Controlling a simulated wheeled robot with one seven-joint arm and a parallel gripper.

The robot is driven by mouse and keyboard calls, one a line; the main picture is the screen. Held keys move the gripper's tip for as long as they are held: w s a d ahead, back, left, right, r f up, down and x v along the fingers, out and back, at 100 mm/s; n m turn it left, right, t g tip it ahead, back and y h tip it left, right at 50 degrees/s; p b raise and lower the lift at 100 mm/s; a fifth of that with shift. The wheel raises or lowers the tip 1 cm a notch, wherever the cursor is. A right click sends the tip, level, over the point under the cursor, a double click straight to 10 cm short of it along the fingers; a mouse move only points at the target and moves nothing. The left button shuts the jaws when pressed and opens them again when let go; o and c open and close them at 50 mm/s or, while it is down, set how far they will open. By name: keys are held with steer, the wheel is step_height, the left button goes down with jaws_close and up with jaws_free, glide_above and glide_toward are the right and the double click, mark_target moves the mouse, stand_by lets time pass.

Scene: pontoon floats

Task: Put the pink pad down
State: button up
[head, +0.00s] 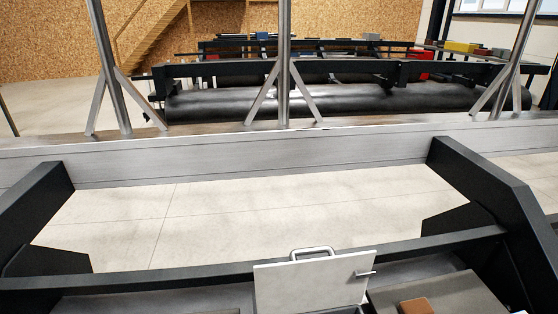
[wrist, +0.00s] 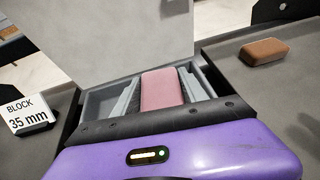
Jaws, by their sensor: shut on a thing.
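The pink pad (wrist: 162,88) shows in the wrist view, between the two grey fingers of my gripper (wrist: 160,92). My gripper is shut on it; its purple body fills the bottom of that view. The pad is over or inside a grey open box (wrist: 98,101) with a raised pale lid (wrist: 115,40). I cannot tell whether the pad touches the box floor. In the head view the lid (head: 312,282) stands up at the bottom edge; the pad and my gripper do not show there.
A brown block (wrist: 263,51) lies on the dark surface right of the box; it also shows in the head view (head: 416,306). A label reading "BLOCK 35 mm" (wrist: 28,115) stands at left. Dark beams (head: 250,273) and a metal rail (head: 220,160) lie beyond.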

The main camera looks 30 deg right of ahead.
steer(key=w+a+f+n+y, duration=0.1)
steer(key=a+y, duration=0.1)
steer(key=a, duration=0.1)
steer(key=w+a+f+n+t+y, duration=0.1)
steer(key=w+a+n, duration=0.1)
steer(key=a, duration=0.2)
steer(key=w+a+f+n+y, duration=0.2)
steer(key=a, duration=0.1)
steer(key=shift+a+y, duration=0.3)
steer(key=shift+s+r, duration=0.1)
steer(key=shift+d+r, duration=0.1)
